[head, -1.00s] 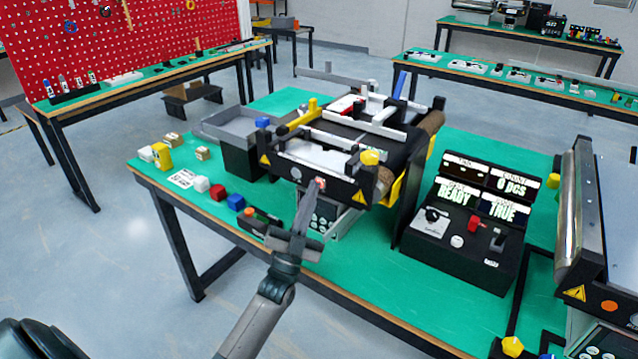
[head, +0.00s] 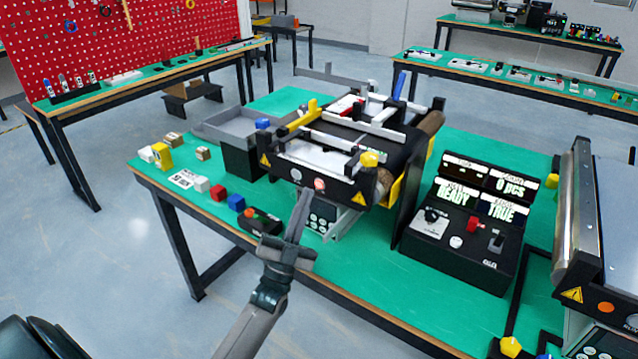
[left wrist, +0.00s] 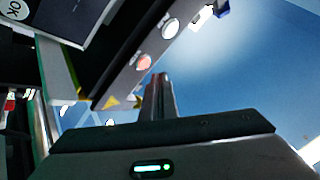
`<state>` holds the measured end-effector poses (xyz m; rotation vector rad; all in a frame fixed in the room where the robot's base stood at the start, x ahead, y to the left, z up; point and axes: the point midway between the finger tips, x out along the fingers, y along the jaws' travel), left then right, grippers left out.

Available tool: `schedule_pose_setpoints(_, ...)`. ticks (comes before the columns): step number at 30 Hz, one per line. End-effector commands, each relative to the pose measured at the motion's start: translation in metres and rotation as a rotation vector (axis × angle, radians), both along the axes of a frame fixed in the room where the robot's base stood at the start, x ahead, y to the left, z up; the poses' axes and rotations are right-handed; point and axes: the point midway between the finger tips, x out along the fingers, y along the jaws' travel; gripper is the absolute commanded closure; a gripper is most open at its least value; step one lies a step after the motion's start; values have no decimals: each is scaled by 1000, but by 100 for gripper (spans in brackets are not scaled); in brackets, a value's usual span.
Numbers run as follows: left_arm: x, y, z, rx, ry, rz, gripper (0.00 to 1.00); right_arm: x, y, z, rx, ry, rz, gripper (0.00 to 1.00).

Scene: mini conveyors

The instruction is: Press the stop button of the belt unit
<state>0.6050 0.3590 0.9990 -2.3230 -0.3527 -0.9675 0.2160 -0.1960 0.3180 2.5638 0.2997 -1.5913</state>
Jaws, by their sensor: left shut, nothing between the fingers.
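The belt unit (head: 340,160) stands on the green table, with a black front panel. A red-orange round button (head: 320,184) and a grey-white round button (head: 296,174) sit side by side on that panel. In the left wrist view the red button (left wrist: 144,62) and the pale button (left wrist: 170,29) also show. My left gripper (head: 303,196) is shut and empty, its tips just in front of and below the red button, with a small gap visible. In the left wrist view its fingers (left wrist: 158,85) point toward the panel near the red button. My right gripper is not in view.
A black control box (head: 465,235) with lit displays stands to the right. Small coloured blocks (head: 218,192) and a grey tray (head: 225,125) are on the left. Another conveyor (head: 590,220) stands at the right edge. A keypad (head: 322,215) sits under the belt unit.

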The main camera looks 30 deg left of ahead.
Motion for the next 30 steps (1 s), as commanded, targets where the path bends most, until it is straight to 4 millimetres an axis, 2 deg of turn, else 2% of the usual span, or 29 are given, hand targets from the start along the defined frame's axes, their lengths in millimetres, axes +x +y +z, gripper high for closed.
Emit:
schedule_pose_setpoints(13,-35,3,1,0,1,0,100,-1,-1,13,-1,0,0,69)
schedule_pose_setpoints(30,-37,3,0,0,0,0,100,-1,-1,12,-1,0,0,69)
